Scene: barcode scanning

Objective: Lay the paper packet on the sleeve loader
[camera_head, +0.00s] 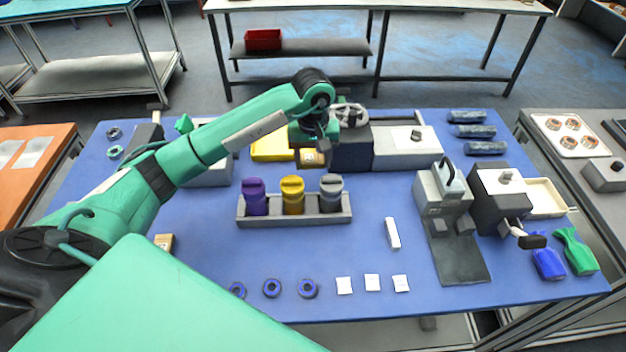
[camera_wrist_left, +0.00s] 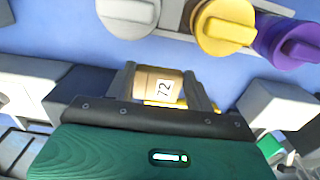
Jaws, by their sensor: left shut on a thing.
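My left gripper (camera_head: 312,150) is over the back middle of the blue table. It is shut on a brown paper packet (camera_head: 313,158). In the left wrist view the packet (camera_wrist_left: 148,82) sits between the two fingers, and its white label reads 72. A yellow tray (camera_head: 270,149) is just left of the gripper. I cannot tell for sure which of these is the sleeve loader, nor whether the packet touches anything. My right gripper is not in view.
A grey rack (camera_head: 295,221) holds purple, yellow and grey capped jars in front of the gripper. Another brown packet (camera_head: 164,242) lies at the left. Blue rings and white cards line the front.

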